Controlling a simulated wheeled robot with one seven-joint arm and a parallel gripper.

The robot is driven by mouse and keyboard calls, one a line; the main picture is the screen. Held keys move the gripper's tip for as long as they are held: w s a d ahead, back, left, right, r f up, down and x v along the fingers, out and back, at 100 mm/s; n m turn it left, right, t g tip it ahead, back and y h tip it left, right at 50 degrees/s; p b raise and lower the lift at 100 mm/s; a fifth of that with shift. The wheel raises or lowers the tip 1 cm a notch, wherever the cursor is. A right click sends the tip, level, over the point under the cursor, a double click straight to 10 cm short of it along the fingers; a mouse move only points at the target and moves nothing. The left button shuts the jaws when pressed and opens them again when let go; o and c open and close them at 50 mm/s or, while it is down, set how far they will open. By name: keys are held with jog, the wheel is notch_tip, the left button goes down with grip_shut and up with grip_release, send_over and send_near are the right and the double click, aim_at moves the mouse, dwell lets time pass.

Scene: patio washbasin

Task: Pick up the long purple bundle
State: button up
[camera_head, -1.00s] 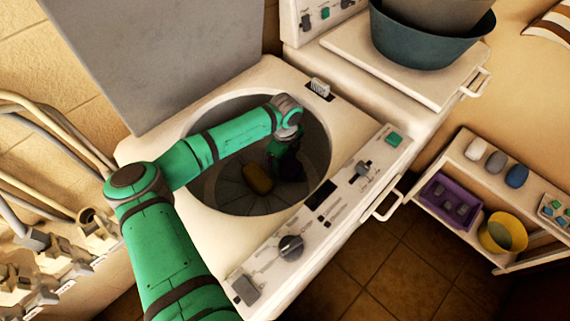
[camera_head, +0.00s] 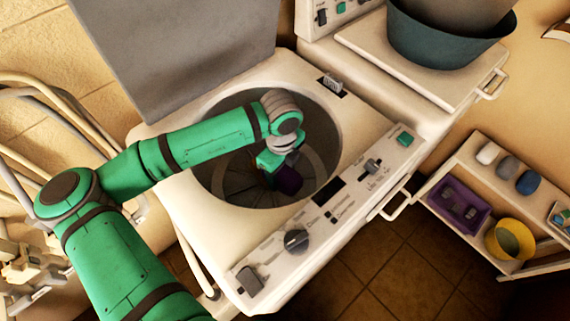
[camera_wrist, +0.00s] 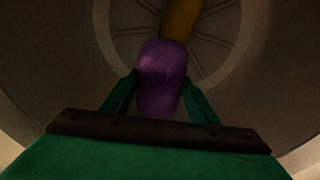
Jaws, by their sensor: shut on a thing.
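The purple bundle (camera_wrist: 162,75) is between the two fingers of my gripper (camera_wrist: 160,95) in the wrist view, and the fingers are shut on it. In the head view the bundle (camera_head: 289,180) hangs at my gripper (camera_head: 280,165), inside the round drum of the open washing machine. From these views I cannot tell how far it is above the drum floor. A yellow-brown bundle (camera_wrist: 180,18) lies beyond it in the drum in the wrist view; my arm hides it in the head view.
The drum rim (camera_head: 215,190) surrounds my gripper. The raised grey lid (camera_head: 165,60) stands behind, and the control panel (camera_head: 325,205) runs along the front. A teal tub (camera_head: 445,45) stands at the upper right. A shelf at right holds a purple tray (camera_head: 460,208) and a yellow bucket (camera_head: 510,238).

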aim_at(282, 174)
jog(key=shift+s+a+r, duration=0.15)
jog(key=shift+s+r, duration=0.05)
jog(key=shift+s, duration=0.2)
jog(key=shift+s, duration=0.15)
jog(key=shift+r, duration=0.2)
jog(key=shift+w+r, duration=0.2)
jog(key=shift+r, duration=1.6)
jog(key=shift+s+a, duration=0.1)
jog(key=shift+a, duration=0.1)
jog(key=shift+d+r, duration=0.2)
jog(key=shift+d, duration=0.1)
jog(key=shift+r, duration=0.25)
jog(key=shift+a+r, duration=0.1)
jog(key=shift+r, duration=1.5)
